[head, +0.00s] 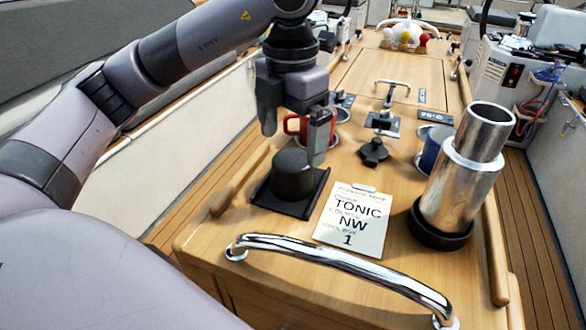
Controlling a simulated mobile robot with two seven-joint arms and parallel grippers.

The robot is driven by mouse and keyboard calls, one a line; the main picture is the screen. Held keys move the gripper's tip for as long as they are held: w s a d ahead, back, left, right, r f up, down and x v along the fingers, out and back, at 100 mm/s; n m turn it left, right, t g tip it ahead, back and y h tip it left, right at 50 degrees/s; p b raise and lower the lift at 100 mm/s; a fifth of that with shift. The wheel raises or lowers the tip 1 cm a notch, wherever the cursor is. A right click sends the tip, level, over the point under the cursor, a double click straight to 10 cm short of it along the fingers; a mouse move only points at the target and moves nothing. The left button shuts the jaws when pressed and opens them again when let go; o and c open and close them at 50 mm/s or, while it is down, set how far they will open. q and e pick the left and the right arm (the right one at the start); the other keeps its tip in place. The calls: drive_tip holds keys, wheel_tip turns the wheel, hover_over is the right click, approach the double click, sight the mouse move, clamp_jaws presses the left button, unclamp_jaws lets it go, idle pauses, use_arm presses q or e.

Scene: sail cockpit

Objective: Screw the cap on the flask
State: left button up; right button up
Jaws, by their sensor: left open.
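The flask (463,175) is a shiny steel cylinder with a collar and an open top, standing at the right of the wooden table in a black ring base (438,237). The cap (293,176) appears to be the black round piece on a square black tray (266,199) at the left of the table. My left gripper (292,150) is open and points down over the cap, its fingers on either side of the cap's top. I cannot tell whether they touch it. My right gripper is out of view.
A note card (352,220) lies between tray and flask, behind a chrome rail (340,262). A red mug (297,126) stands behind my left gripper, and a blue mug (431,150) behind the flask. A black knob (373,152) and cleats occupy the middle.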

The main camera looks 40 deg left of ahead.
sight(292, 158)
use_arm(q)
drive_tip(key=shift+f, duration=0.1)
drive_tip(key=shift+f+b, duration=0.35)
drive_tip(key=shift+f, duration=2.15)
drive_tip(key=c, duration=1)
